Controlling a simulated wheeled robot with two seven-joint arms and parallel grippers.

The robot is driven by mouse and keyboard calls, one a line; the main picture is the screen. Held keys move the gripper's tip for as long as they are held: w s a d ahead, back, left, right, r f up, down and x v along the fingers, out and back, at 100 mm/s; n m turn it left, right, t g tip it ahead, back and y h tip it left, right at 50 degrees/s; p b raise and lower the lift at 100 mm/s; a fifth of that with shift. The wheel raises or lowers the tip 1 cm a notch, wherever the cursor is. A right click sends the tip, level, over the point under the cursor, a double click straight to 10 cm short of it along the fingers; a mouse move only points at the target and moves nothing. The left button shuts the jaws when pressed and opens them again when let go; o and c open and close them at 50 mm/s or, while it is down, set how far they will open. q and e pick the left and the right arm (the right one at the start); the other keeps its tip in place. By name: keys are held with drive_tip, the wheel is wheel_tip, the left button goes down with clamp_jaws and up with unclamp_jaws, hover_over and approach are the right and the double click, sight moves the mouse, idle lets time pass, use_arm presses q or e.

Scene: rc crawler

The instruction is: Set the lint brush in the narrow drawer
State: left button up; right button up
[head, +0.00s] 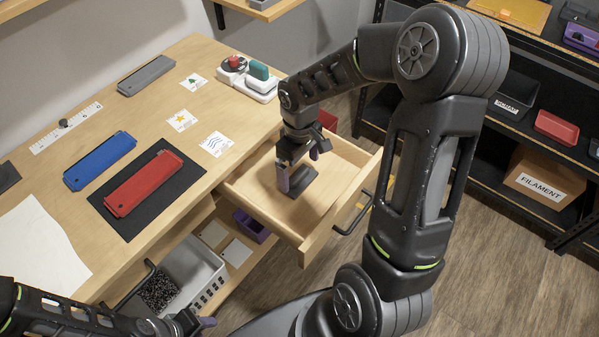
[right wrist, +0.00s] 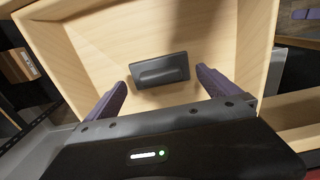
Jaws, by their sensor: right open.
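The lint brush appears to be the dark grey block with a raised ridge (right wrist: 160,70). It lies flat on the floor of the open wooden drawer (right wrist: 215,30), and in the head view it shows (head: 298,183) just under my right gripper. My right gripper (head: 299,165) is over the drawer (head: 345,172), fingers pointing down. In the right wrist view its purple fingers (right wrist: 163,92) are apart, one toward each end of the brush, with nothing held. My left gripper (head: 203,324) is at the bottom edge, partly cut off, its fingers unclear.
The desk (head: 215,75) holds a grey case (head: 146,75), a blue case (head: 100,160), a red case (head: 143,183) on a black mat, several cards and a white stand (head: 250,82). A light grey basket (head: 190,270) sits below. A shelf with a FILAMENT box (head: 543,180) stands right.

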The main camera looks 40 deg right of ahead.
sight(299, 174)
wheel_tip(299, 174, up, 9)
idle(0.8)
